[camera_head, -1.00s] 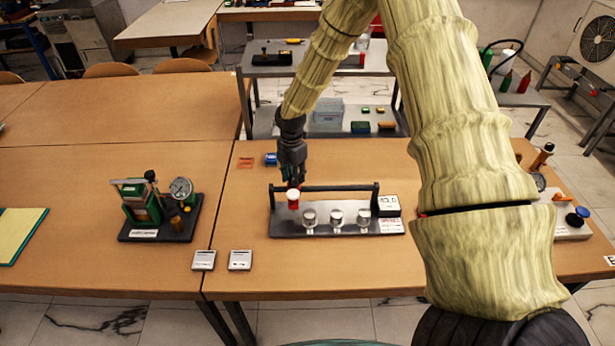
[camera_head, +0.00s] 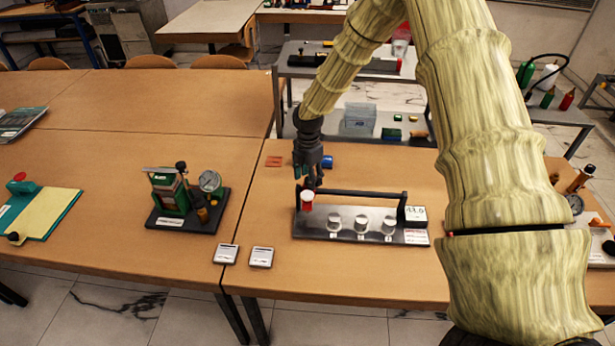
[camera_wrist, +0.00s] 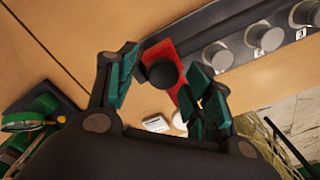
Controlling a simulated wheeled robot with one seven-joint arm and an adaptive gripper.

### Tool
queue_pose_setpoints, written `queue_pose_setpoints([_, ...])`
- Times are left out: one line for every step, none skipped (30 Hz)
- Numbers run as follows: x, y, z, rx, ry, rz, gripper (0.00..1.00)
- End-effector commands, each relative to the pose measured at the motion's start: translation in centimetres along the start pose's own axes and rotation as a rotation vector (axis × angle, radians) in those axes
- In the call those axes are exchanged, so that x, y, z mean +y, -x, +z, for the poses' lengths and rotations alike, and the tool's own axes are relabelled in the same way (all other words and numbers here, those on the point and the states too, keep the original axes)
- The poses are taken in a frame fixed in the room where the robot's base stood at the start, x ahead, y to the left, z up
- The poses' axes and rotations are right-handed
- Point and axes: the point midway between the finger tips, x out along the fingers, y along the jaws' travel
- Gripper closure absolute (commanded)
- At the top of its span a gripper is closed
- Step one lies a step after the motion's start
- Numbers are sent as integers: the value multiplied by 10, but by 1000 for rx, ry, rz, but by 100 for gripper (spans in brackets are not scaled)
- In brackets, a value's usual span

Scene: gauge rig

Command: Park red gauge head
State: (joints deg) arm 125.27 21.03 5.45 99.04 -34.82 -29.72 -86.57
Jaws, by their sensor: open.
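The red gauge head (camera_head: 306,202), red with a pale top in the head view, is at the left end of a grey metal rig plate (camera_head: 345,238). In the wrist view the red gauge head (camera_wrist: 158,51) has a dark round knob facing the camera. My gripper (camera_head: 311,183) is open just above and behind it. In the wrist view my gripper's teal fingers (camera_wrist: 162,76) stand apart on either side of the red part. Contact with the fingers cannot be told. Several silver round posts (camera_head: 361,223) stand on the plate to its right.
A green gauge stand (camera_head: 170,195) is to the left. Two small white boxes (camera_head: 226,254) (camera_head: 261,257) lie near the front edge. Bare table lies between.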

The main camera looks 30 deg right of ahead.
Motion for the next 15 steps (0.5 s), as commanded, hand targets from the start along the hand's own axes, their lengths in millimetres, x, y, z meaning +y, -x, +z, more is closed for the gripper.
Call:
queue_pose_setpoints([0, 1, 0, 0, 0, 0, 49])
queue_pose_setpoints([0, 2, 0, 0, 0, 0, 49])
queue_pose_setpoints([0, 4, 0, 0, 0, 1, 49])
queue_pose_setpoints([1, 6, 0, 0, 1, 1, 49])
queue_pose_setpoints([1, 9, -1, 0, 2, 1, 49])
queue_pose_setpoints([2, 13, -1, -1, 2, 2, 49])
queue_pose_setpoints([2, 17, -1, -1, 2, 1, 49])
queue_pose_setpoints([1, 21, -1, 0, 2, 1, 49])
queue_pose_setpoints([1, 27, -1, 0, 2, 2, 49])
queue_pose_setpoints([2, 32, -1, 0, 2, 3, 49])
queue_pose_setpoints([2, 37, -1, 0, 2, 3, 49])
queue_pose_setpoints([1, 44, -1, 0, 2, 2, 49])
queue_pose_setpoints([2, 50, -1, 0, 2, 2, 49])
queue_pose_setpoints([2, 55, -1, 0, 2, 3, 49])
queue_pose_setpoints([2, 62, -1, 0, 2, 2, 49])
